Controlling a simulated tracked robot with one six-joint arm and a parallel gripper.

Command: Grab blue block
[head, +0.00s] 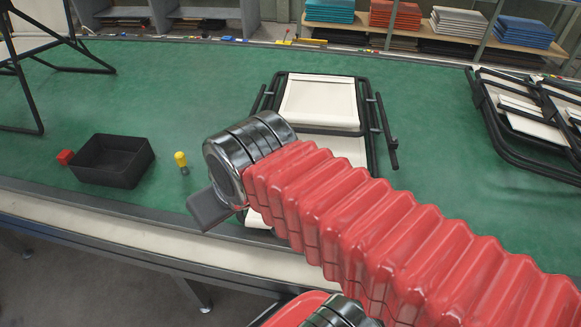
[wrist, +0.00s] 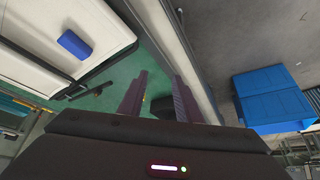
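The blue block (wrist: 75,44) shows in the wrist view, at the upper left, lying on the pale panel of the folding lounger (wrist: 100,25). I do not see the block in the head view, where my red arm covers part of the lounger (head: 318,100). My gripper (wrist: 160,76) has its two dark fingers spread apart with nothing held between them. The block is to the left of the fingers in the wrist view, apart from them. In the head view only a dark part of my gripper (head: 212,210) shows at the table's front edge.
A black bin (head: 112,160) stands on the green table with a red block (head: 65,157) on its left and a yellow-topped item (head: 181,160) on its right. More folded loungers (head: 525,110) lie at the right. Blue crates (wrist: 270,98) show beyond the table.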

